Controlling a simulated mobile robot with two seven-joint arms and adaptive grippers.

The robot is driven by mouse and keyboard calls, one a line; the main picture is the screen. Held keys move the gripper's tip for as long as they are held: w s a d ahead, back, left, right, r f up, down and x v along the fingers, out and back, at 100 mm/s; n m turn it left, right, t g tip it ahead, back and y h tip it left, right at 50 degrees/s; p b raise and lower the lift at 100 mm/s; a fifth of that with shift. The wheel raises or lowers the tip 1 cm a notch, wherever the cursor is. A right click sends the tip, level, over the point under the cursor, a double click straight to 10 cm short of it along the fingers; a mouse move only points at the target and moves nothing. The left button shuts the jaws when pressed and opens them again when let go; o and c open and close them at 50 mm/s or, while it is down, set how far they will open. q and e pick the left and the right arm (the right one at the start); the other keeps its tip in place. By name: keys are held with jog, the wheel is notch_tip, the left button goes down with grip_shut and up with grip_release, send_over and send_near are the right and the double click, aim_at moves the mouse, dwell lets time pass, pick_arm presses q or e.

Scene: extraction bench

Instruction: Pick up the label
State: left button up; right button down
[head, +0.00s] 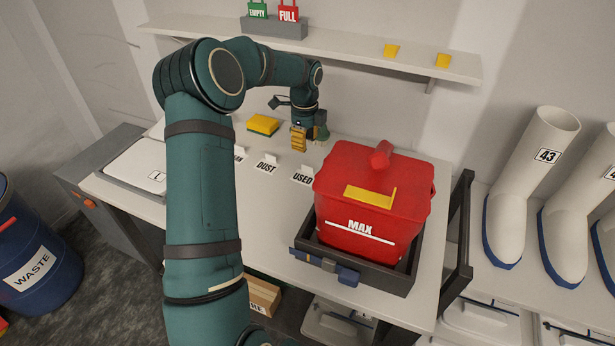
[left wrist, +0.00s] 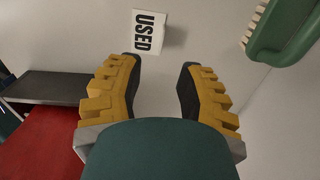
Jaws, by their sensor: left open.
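Several white label cards stand on the bench: the USED label (head: 302,176), the DUST label (head: 266,164) and one partly hidden behind my left arm. A red FULL label (head: 288,12) and a green EMPTY label (head: 257,10) stand in a grey holder on the shelf. My left gripper (head: 299,140), with yellow fingers, is above the bench behind the USED label. In the left wrist view my left gripper (left wrist: 160,75) is open and empty. The USED label (left wrist: 150,32) lies just beyond the fingertips there, nearer the left finger. My right gripper is not in view.
A red bin marked MAX (head: 360,205) stands in a dark tray (head: 390,280) right of the labels. A yellow-green sponge (head: 262,124) lies left of the gripper. A green brush (left wrist: 282,30) is close to the right finger. The shelf (head: 340,50) runs above.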

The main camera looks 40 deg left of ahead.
aim_at(306, 167)
pick_arm(q)
notch_tip(306, 167, down, 6)
jog(key=shift+r+b, duration=0.1)
jog(key=shift+b, duration=0.4)
notch_tip(306, 167, down, 5)
jog(key=shift+w+r+b, duration=0.1)
jog(key=shift+w+b, duration=0.05)
jog(key=shift+b, duration=0.5)
grip_shut()
